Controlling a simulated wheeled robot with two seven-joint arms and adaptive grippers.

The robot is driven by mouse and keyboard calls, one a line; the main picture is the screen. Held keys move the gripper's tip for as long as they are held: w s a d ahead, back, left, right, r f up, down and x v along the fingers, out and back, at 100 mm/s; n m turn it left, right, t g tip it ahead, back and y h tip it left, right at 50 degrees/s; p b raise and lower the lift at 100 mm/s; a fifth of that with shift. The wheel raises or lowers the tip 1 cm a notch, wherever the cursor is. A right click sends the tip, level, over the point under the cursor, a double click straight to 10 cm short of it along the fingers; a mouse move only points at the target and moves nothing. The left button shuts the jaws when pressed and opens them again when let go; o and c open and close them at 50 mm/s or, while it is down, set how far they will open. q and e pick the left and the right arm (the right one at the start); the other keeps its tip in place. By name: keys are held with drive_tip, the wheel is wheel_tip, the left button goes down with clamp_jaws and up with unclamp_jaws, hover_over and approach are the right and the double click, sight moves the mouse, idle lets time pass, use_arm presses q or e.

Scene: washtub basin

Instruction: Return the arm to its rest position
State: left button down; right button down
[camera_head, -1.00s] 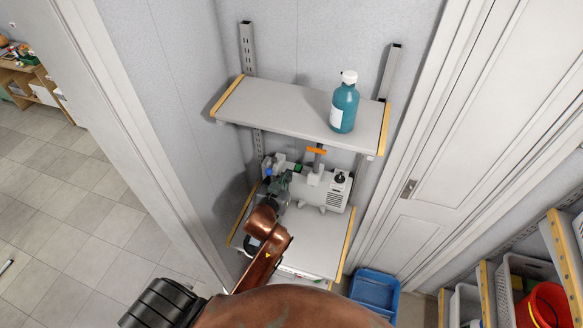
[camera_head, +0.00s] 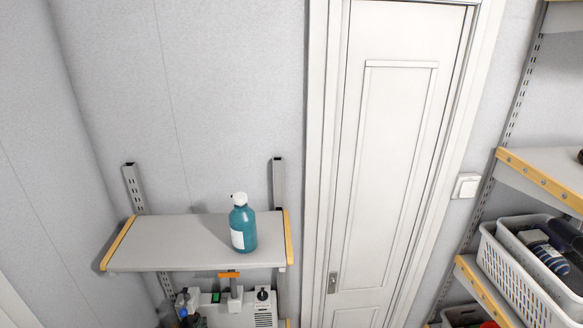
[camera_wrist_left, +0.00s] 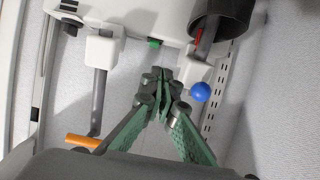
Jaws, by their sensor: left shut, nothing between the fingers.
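My left gripper (camera_head: 190,319) shows only partly at the bottom edge of the head view, beside a white machine (camera_head: 262,318). In the left wrist view its green-grey fingers (camera_wrist_left: 163,78) are shut at the tips with nothing between them. They point at the machine's white body (camera_wrist_left: 135,18), close to it; whether they touch I cannot tell. A blue ball-shaped knob (camera_wrist_left: 200,92) is just right of the fingertips. The rest of my left arm is out of the head view. My right gripper is not seen.
A teal pump bottle (camera_head: 243,228) stands on the upper shelf (camera_head: 170,246), above the machine. An orange handle (camera_wrist_left: 84,141) is left of the fingers. A white door (camera_head: 390,160) is right of the shelf. White baskets (camera_head: 520,275) sit on shelves at the far right.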

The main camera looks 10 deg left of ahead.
use_arm(q)
drive_tip(key=s+a+f+m+g+h, duration=0.1)
drive_tip(key=s+f+g, duration=0.2)
drive_tip(key=s+f, duration=0.45)
drive_tip(key=s+f+g, duration=0.4)
drive_tip(key=s, duration=0.7)
drive_tip(key=s+a+f+m+g+h, duration=0.1)
drive_tip(key=s+f+g, duration=0.3)
drive_tip(key=s, duration=0.5)
drive_tip(key=s+d+f+b+x, duration=0.1)
drive_tip(key=s+b+x, duration=0.3)
drive_tip(key=x, duration=1.4)
drive_tip(key=s+d+f+b+x, duration=0.1)
drive_tip(key=s+d+b+x, duration=0.15)
drive_tip(key=x, duration=1.45)
drive_tip(key=s+f+b, duration=0.4)
drive_tip(key=s+f, duration=0.6)
drive_tip(key=f, duration=0.3)
drive_tip(key=s+f+m+g+b, duration=0.1)
drive_tip(key=s+f+b, duration=0.3)
drive_tip(key=s+f, duration=0.7)
wheel_tip(320, 180, down, 4)
drive_tip(key=shift+s+a+r, duration=0.2)
drive_tip(key=shift+s, duration=0.15)
